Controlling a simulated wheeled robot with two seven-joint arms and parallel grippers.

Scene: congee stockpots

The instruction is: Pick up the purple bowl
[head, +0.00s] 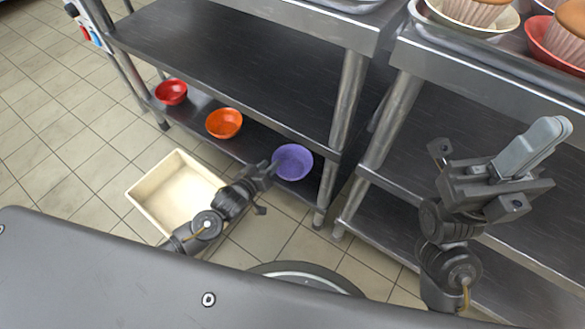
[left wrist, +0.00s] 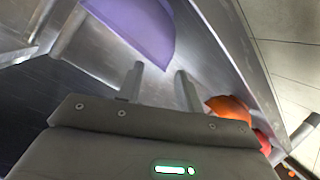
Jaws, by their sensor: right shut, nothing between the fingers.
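The purple bowl (head: 294,162) stands on the low shelf of the left steel table, near its right end. In the left wrist view the purple bowl (left wrist: 140,25) is at the top, partly cut off, just beyond the fingertips. My left gripper (head: 273,166) reaches to the bowl's left edge in the head view. In the left wrist view my left gripper (left wrist: 160,70) has its two fingers apart with nothing seen between them. I cannot tell whether they touch the bowl. My right gripper (head: 545,135) is shut and empty, in front of the right table.
An orange bowl (head: 224,123) and a red bowl (head: 171,92) stand on the same low shelf to the left. A cream bin (head: 150,199) is on the floor by my left arm. A table leg (head: 329,182) rises right of the purple bowl. Muffins in bowls stand on the right table.

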